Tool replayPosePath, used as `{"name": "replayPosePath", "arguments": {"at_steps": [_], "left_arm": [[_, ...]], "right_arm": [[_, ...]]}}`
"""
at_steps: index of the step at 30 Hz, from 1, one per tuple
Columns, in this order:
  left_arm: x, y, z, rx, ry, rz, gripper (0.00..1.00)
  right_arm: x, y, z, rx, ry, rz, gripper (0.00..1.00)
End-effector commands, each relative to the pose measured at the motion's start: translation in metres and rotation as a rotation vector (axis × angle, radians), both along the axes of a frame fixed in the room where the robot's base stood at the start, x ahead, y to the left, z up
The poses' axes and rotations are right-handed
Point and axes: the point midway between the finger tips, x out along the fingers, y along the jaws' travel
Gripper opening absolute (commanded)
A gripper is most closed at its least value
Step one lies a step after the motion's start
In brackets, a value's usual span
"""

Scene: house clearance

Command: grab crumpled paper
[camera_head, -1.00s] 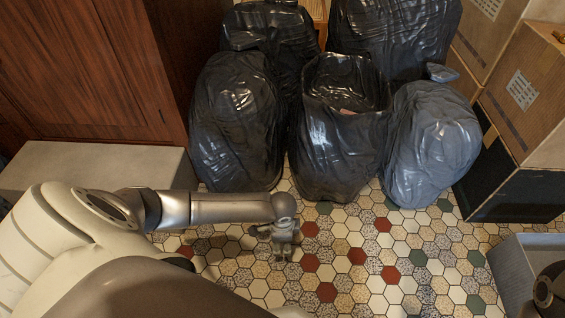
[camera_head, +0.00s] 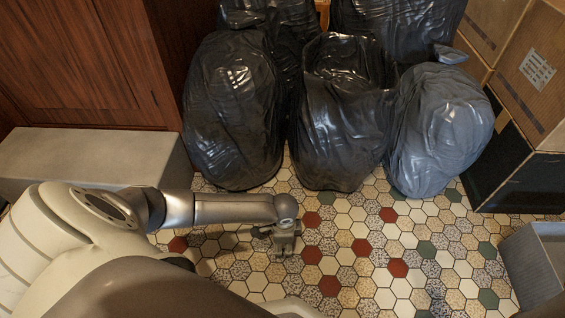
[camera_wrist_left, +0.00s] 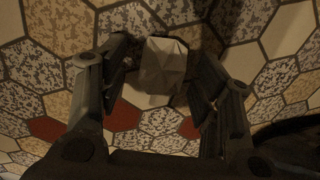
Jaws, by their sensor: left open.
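The crumpled paper (camera_wrist_left: 162,62) is a pale, faceted lump in the left wrist view. It lies at the tiled floor between the two dark fingers of my left gripper (camera_wrist_left: 160,82). The fingers are spread on either side of it, and I cannot tell whether either touches it. In the head view my left gripper (camera_head: 285,242) points down close to the floor, and the paper is hidden there. My right gripper is not in view.
Several black bin bags (camera_head: 345,130) and a grey-blue bag (camera_head: 437,135) stand beyond the gripper. Cardboard boxes (camera_head: 535,75) are stacked at right, with a grey open box (camera_head: 535,262) below. A pale ledge (camera_head: 90,155) fronts the wooden cabinet (camera_head: 75,60). Patterned floor (camera_head: 375,245) is clear right of the gripper.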

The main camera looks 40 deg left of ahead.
Motion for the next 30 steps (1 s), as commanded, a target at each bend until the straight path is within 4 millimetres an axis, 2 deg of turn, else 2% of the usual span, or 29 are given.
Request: {"name": "replayPosePath", "arguments": {"at_steps": [3,11,20,30], "left_arm": [[0.0007,0.0002,-0.0058,0.000,0.000,0.000,0.59],[0.0008,0.0001,-0.0051,-0.001,-0.001,0.000,0.59],[0.0007,0.0000,-0.0051,-0.001,-0.001,0.000,0.21],[0.0006,0.0000,-0.0044,-0.001,-0.001,0.000,0.21]], "right_arm": [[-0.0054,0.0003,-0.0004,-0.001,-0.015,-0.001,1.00],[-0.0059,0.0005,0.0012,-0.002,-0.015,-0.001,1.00],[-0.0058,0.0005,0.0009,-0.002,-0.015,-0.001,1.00],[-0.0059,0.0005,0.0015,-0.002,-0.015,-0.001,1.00]]}}
